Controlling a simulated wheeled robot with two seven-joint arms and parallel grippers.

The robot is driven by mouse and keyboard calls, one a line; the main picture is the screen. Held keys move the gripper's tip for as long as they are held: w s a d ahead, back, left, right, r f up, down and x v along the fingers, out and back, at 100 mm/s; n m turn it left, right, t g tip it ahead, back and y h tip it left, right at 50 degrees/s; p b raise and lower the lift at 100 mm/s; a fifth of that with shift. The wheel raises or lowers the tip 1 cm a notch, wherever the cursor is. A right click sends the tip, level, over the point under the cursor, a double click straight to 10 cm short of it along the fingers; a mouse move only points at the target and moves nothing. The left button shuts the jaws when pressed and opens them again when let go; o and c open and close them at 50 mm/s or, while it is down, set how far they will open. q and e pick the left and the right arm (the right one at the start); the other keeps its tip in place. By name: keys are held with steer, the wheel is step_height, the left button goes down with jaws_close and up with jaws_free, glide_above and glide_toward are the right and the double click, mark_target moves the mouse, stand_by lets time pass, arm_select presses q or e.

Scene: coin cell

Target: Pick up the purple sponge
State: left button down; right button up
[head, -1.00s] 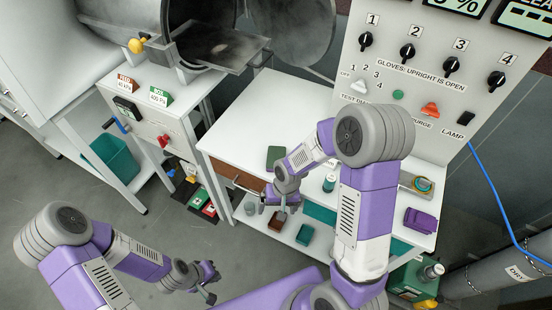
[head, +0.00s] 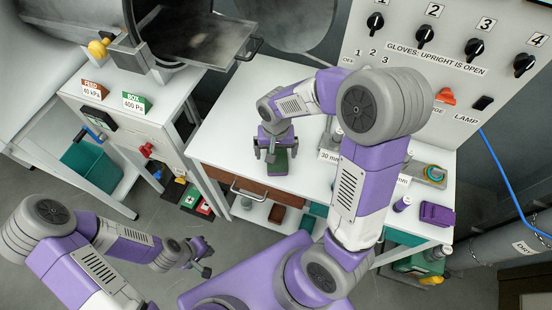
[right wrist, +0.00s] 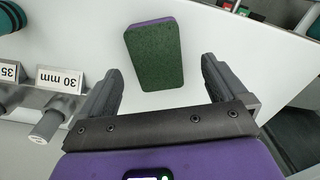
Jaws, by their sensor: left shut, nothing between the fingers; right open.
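The sponge (head: 278,166) lies on the white tabletop near its front edge, dark green side up. In the right wrist view the sponge (right wrist: 155,50) shows a purple layer along its far edge. My right gripper (head: 273,156) is above the sponge and hides part of it in the head view. In the right wrist view its two fingers (right wrist: 161,80) are spread wide and empty, with the sponge ahead of the gap between them. My left gripper (head: 206,259) is shut and empty, low at the left, away from the table.
A 30 mm label and several cylindrical parts (right wrist: 47,120) stand left in the right wrist view. A purple item (head: 437,214) lies at the table's right end. A control panel (head: 450,80) rises behind. A shelf below the table holds a brown block (head: 277,213).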

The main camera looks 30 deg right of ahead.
mark_target(277, 159)
steer(key=f, duration=0.2)
steer(key=f+b, duration=0.1)
steer(key=f, duration=0.1)
steer(key=shift+d+f, duration=0.1)
steer(key=shift+d, duration=0.2)
steer(key=c, duration=1.2)
step_height(277, 159, up, 10)
steer(key=p, duration=0.3)
